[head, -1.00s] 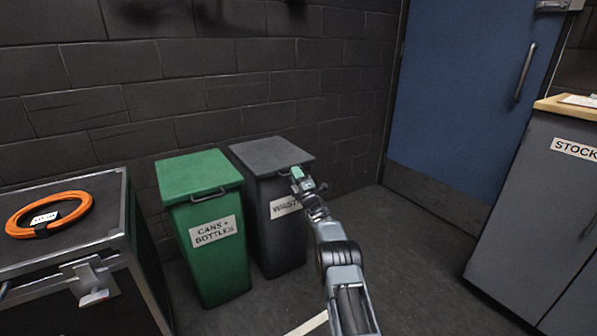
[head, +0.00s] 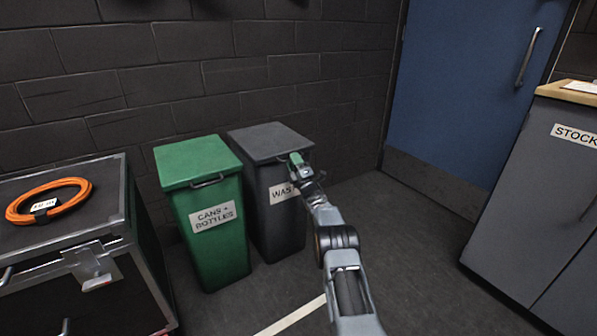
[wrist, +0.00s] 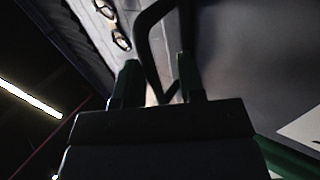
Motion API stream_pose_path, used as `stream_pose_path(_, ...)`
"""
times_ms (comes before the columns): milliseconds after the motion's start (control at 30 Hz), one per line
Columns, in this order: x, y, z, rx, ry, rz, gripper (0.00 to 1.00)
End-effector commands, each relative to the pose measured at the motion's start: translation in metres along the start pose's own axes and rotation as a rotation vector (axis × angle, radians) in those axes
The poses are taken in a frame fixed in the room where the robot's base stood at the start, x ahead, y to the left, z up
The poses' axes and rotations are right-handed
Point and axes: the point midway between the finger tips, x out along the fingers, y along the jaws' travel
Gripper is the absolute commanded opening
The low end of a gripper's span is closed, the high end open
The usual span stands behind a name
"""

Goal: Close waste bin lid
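The dark grey waste bin (head: 277,225) stands against the wall, with a partly covered white label on its front. Its grey lid (head: 268,141) lies flat across the top and looks shut; a small gap could not be told from here. My gripper (head: 297,163) is at the front right edge of the lid, by its handle, and covers part of the label. In the wrist view, the two fingers of my gripper (wrist: 160,85) stand apart, with part of the dark bar handle (wrist: 147,50) showing between and beyond them. Whether they touch it cannot be told.
A green cans and bottles bin (head: 205,225) stands close on the left. A black case (head: 110,200) with an orange cable coil (head: 50,200) is further left. A blue door (head: 460,90) and grey stock cabinet (head: 540,200) are right. The floor (head: 400,240) between is clear.

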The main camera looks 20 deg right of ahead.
Motion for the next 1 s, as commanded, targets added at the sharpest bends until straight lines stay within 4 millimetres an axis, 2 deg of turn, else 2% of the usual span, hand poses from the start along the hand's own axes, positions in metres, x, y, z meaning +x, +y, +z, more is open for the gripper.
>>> stream_pose_path(167,-0.014,0.002,0.001,0.001,-0.001,-0.002,0.36)
stream_pose_path(267,-0.028,0.003,0.001,0.001,-0.003,-0.004,0.36)
stream_pose_path(500,-0.078,0.002,0.000,0.002,-0.003,-0.005,0.36)
stream_pose_path(700,-0.112,0.001,0.000,0.001,-0.002,-0.004,0.36)
stream_pose_path(1000,-0.134,-0.001,-0.001,0.001,0.000,-0.002,0.36)
